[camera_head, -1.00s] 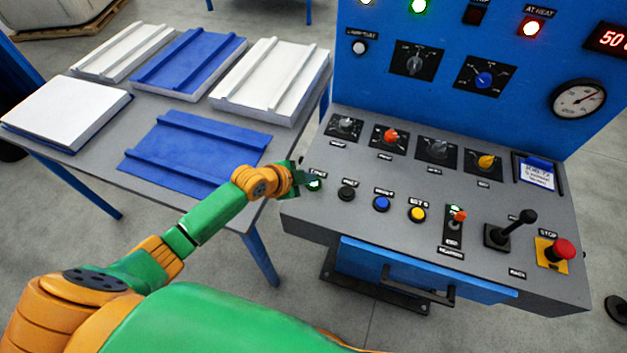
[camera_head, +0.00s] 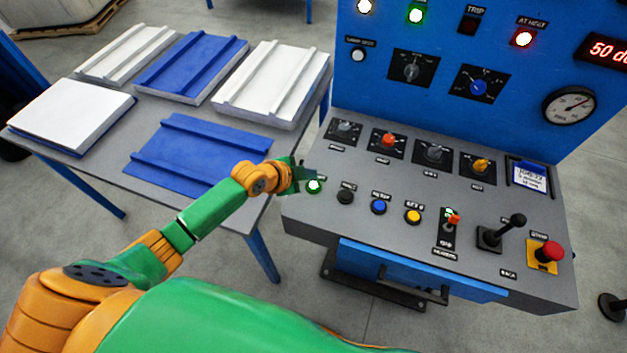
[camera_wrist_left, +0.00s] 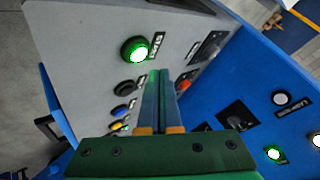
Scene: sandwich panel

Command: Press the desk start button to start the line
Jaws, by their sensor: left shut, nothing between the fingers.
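The start button (camera_head: 314,186) is a lit green-white button at the left end of the desk's front row. It also shows lit green in the left wrist view (camera_wrist_left: 135,50), beyond and to the left of my fingertips. My left gripper (camera_head: 312,174) is shut and empty, with its tips just above and behind the button in the head view. In the left wrist view its two fingers (camera_wrist_left: 160,76) lie together, and a gap shows between them and the button. I cannot tell the exact height over the desk. My right gripper is not in view.
A black button (camera_head: 346,196), a blue button (camera_head: 379,207) and a yellow button (camera_head: 413,216) follow in the row. A lever (camera_head: 503,232) and a red stop button (camera_head: 549,251) are farther right. Knobs stand behind. A table (camera_head: 140,195) with panels is at left.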

